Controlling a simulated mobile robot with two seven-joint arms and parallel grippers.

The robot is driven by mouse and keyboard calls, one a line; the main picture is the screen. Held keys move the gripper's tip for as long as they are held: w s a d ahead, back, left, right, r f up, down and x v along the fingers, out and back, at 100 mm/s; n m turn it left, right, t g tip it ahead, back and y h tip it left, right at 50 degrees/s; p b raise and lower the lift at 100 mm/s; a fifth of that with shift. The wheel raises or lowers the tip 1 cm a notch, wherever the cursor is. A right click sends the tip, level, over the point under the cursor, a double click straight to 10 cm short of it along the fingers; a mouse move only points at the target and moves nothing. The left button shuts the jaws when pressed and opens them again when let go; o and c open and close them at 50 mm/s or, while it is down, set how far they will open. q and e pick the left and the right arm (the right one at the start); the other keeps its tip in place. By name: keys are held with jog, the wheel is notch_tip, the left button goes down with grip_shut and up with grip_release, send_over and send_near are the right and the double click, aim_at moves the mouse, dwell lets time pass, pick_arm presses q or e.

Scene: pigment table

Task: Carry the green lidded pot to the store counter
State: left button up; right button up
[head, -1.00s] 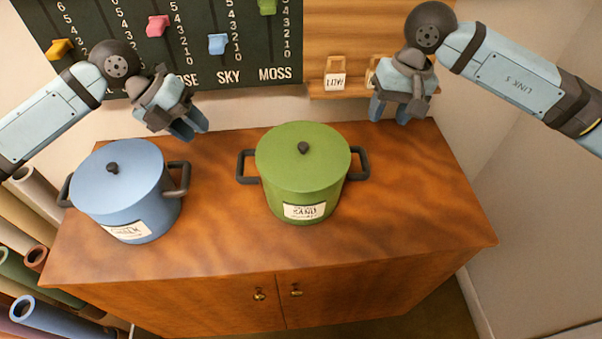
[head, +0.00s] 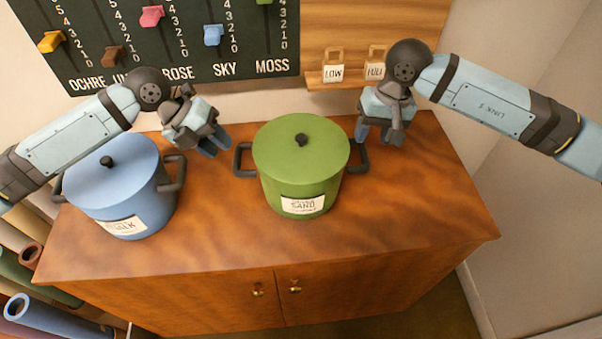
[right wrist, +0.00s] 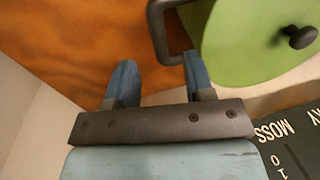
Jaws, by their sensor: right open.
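The green lidded pot (head: 300,160) stands upright on the wooden cabinet top, with a cream SAND label and a dark side handle at each side. In the right wrist view its lid (right wrist: 255,40) and one handle (right wrist: 160,30) show. My right gripper (head: 378,138) is open and empty at the pot's right handle; in the right wrist view its blue fingers (right wrist: 160,75) point toward that handle, one fingertip overlapping it in the picture. I cannot tell whether they touch. My left gripper (head: 214,146) looks open and empty, behind and left of the pot's left handle, apart from it.
A blue lidded pot (head: 115,185) stands at the cabinet's left, partly behind my left arm. The wooden cabinet top (head: 400,210) is clear at the front and right. A slider board (head: 180,45) and a small shelf with LOW and FULL tags (head: 333,73) are behind. Rolls (head: 40,310) stand lower left.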

aim_at(236, 158)
pick_arm(q)
jog(key=x, duration=0.7)
pick_arm(e)
jog(key=f, duration=0.4)
jog(key=a+f, duration=0.1)
jog(key=f, duration=0.1)
jog(key=shift+f, duration=0.35)
pick_arm(q)
jog(key=shift+a, duration=0.1)
jog(key=shift+c, duration=0.4)
pick_arm(e)
jog(key=shift+a, duration=0.1)
jog(key=shift+c, duration=0.4)
pick_arm(q)
jog(key=c, duration=0.3)
pick_arm(e)
jog(key=c, duration=0.3)
pick_arm(q)
grip_shut()
pick_arm(e)
grip_shut()
pick_arm(q)
jog(key=shift+r, duration=0.15)
pick_arm(e)
jog(key=shift+r, duration=0.1)
